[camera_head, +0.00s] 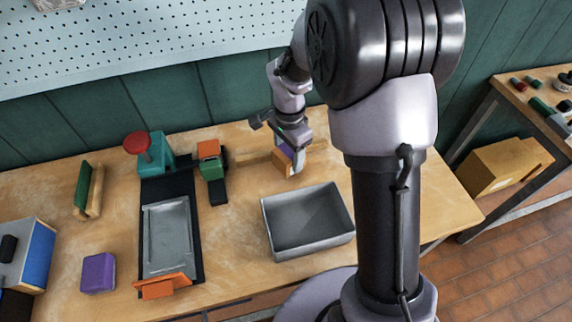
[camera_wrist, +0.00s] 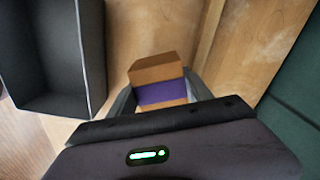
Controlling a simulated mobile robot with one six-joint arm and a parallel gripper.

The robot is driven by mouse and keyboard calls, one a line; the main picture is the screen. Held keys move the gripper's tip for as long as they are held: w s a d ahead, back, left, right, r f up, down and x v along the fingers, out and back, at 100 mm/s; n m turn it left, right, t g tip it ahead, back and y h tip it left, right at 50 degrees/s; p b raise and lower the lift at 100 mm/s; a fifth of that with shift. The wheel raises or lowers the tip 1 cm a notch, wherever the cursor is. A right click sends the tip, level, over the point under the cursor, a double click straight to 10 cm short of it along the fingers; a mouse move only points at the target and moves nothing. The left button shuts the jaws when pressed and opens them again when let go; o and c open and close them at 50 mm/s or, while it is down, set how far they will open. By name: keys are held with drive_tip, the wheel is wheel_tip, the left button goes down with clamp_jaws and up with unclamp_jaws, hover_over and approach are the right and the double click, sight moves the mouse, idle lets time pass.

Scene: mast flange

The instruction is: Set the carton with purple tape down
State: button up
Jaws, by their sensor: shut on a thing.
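The carton with purple tape (camera_head: 283,164) is a small brown box with a purple band, behind the grey metal tray in the head view. My gripper (camera_head: 292,160) is shut on it, coming down from above. In the wrist view the carton (camera_wrist: 156,72) shows its brown top and purple tape between my two fingers (camera_wrist: 163,98). The carton is low over the wooden bench (camera_head: 240,190). I cannot tell whether its underside touches the wood.
The empty grey tray (camera_head: 350,238) stands just in front of the carton. Left are a green block with an orange top (camera_head: 209,160), a teal device with a red knob (camera_head: 150,150), a dark mat with a metal plate (camera_head: 168,240) and a purple block (camera_head: 98,273).

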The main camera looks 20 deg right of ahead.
wheel_tip(320, 180, down, 3)
drive_tip(key=shift+f+b, duration=0.1)
drive_tip(key=shift+b, duration=0.3)
drive_tip(key=shift+r, duration=0.25)
drive_tip(key=shift+f, duration=0.15)
drive_tip(key=o, duration=1.4)
drive_tip(key=shift+c, duration=0.2)
